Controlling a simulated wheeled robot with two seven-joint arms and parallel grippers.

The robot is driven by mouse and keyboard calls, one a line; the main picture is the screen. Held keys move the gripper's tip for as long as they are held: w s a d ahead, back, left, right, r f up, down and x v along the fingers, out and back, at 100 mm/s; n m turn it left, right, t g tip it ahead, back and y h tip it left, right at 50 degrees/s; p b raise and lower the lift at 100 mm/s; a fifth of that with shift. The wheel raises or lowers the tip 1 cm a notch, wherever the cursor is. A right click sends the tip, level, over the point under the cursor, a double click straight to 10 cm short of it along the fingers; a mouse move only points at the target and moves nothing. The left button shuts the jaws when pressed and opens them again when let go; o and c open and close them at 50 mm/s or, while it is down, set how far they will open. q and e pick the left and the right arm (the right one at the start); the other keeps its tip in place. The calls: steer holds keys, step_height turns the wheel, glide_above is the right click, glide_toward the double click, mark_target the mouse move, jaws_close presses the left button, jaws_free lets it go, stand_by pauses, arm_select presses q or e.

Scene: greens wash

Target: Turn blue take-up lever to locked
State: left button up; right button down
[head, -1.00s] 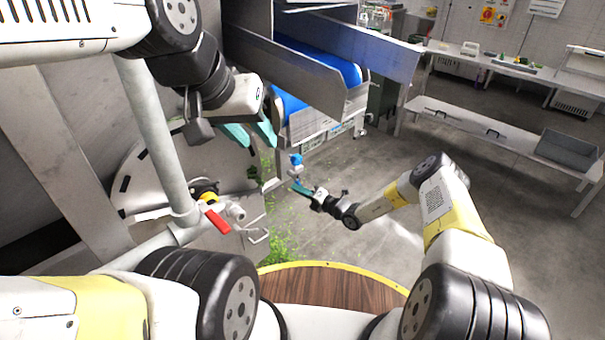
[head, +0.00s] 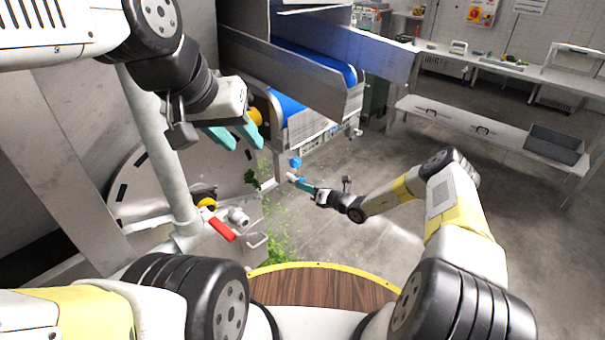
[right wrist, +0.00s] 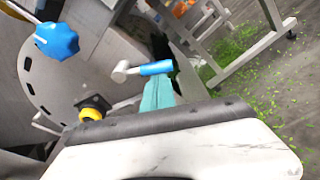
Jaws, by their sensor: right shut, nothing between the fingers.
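The take-up lever shows in the right wrist view as a blue handle (right wrist: 156,68) on a pale pivot (right wrist: 122,73). My right gripper (right wrist: 158,84) is shut with nothing between its fingers. Its teal fingertips are right beside the blue handle and overlap its lower edge in that view; I cannot tell if they touch. In the head view my right gripper (head: 298,183) is below the conveyor end, just under a small blue part (head: 295,162); I cannot tell whether that is the lever or a knob. My left gripper (head: 246,149) is open and empty, left of the conveyor.
A blue star knob (right wrist: 56,41) is at the upper left of the right wrist view. The blue conveyor belt (head: 287,108) has metal side guards. A red valve handle (head: 222,229) is at lower left. Greens (head: 277,235) litter the floor. A bench (head: 490,125) stands at far right.

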steer(key=r+n, duration=0.1)
steer(key=w+d+n, duration=0.1)
steer(key=n, duration=0.1)
steer(key=shift+w+r+n+t+h, duration=0.15)
steer(key=shift+r+n+t+h, duration=0.15)
steer(key=shift+r+h, duration=0.1)
steer(key=shift+w+d+r, duration=0.15)
steer(key=shift+w+r, duration=0.1)
steer(key=shift+r, duration=0.4)
